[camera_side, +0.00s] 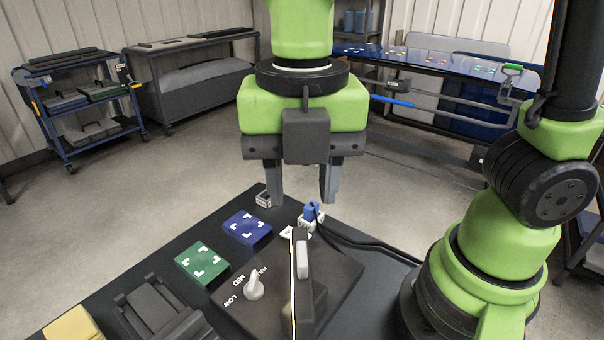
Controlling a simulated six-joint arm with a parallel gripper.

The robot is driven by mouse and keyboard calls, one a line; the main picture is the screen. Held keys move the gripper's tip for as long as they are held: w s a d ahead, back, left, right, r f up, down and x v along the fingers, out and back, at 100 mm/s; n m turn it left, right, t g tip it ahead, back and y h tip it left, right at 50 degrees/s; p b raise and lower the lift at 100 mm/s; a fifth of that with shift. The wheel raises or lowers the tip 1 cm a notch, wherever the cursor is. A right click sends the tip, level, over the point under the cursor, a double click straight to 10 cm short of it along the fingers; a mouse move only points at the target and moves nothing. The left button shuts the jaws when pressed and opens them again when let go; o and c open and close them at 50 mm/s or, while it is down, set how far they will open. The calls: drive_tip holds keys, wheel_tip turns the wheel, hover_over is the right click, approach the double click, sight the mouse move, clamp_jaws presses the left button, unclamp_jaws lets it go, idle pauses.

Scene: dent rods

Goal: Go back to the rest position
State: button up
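My gripper (302,190) hangs in the upper middle of the side view, pointing down. Its two grey fingers are apart, with nothing visible between them. It appears to be above the far end of the black work table (110,262). Below the fingers, a blue plug-like piece (312,211) with a dark cable sits near the table's far edge. I cannot tell the exact height of the fingers over it.
On the table are a blue block (246,229), a green block (201,263), a yellow block (73,325), a dark panel with a white knob (254,287) and an upright dark piece (304,285). Carts and a blue bench (440,62) stand behind, with open floor between.

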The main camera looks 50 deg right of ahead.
drive_tip(key=shift+r, duration=0.1)
drive_tip(key=s+d+r+m+t, duration=0.1)
drive_tip(key=d+r+m+t, duration=0.1)
drive_tip(key=m, duration=0.8)
drive_tip(key=s+d+r+m+t+y, duration=0.1)
drive_tip(key=d+m, duration=0.4)
drive_tip(key=m, duration=0.5)
drive_tip(key=s+d+r+m+t+y, duration=0.1)
drive_tip(key=s+d+r+m+t, duration=0.1)
drive_tip(key=m, duration=0.8)
drive_tip(key=shift+d+r+t, duration=0.7)
drive_tip(key=shift+d+t, duration=0.2)
drive_tip(key=shift+t, duration=0.2)
drive_tip(key=shift+s, duration=0.1)
